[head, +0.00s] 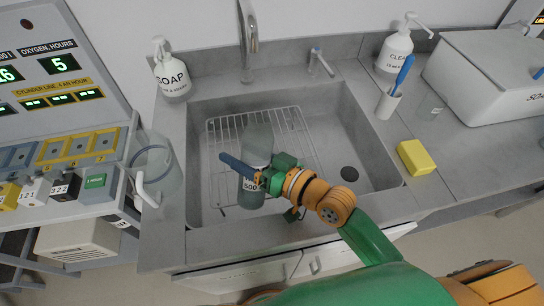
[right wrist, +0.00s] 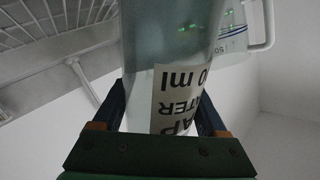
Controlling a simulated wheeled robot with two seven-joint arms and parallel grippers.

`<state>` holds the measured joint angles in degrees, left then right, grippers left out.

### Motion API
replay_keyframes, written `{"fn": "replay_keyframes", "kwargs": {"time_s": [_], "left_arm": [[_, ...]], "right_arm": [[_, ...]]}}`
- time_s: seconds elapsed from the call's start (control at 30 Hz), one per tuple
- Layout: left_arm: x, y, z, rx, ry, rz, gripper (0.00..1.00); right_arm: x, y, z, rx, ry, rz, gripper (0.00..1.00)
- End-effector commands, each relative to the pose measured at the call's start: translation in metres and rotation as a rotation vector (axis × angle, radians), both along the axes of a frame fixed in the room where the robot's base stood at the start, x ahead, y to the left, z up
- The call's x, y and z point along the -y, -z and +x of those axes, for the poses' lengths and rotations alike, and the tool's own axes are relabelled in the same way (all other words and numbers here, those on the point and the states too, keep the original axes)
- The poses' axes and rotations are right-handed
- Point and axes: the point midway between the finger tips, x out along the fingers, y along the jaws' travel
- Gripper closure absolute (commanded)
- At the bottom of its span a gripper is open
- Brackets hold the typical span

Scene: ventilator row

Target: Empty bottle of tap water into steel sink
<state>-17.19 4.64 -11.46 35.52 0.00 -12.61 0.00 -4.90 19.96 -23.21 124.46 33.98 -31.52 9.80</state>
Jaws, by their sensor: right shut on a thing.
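The tap water bottle (head: 257,142) is a grey-green see-through bottle with a white label, over the left middle part of the steel sink (head: 335,140). My right gripper (head: 252,172) is shut around it, with a blue finger across its side. In the right wrist view the bottle (right wrist: 170,35) sits between the two fingers (right wrist: 165,118), and its label reads upside down there. I cannot tell how far it is tilted or how full it is. A wire rack (head: 225,125) lies in the sink under the bottle. My left gripper is not in view.
A clear jug (head: 152,158) stands on the sink's left rim. A soap bottle (head: 171,75), a tap (head: 249,45) and a cleaner bottle (head: 395,52) stand behind. A blue-handled brush in a cup (head: 388,103) and a yellow sponge (head: 416,157) are to the right.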

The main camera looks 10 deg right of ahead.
Motion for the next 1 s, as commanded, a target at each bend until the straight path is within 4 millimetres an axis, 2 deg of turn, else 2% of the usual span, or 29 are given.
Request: {"fn": "replay_keyframes", "kwargs": {"time_s": [0.33, 0.63, 1.0], "left_arm": [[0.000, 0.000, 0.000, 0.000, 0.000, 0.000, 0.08], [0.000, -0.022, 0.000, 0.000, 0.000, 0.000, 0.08], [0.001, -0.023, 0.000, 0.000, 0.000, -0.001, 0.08]], "right_arm": [[0.003, 0.006, 0.005, -0.146, 0.001, 0.086, 0.95], [0.001, -0.008, 0.001, -0.277, 0.000, 0.161, 0.95], [-0.003, 0.000, -0.005, -0.402, -0.001, 0.233, 0.95]]}}
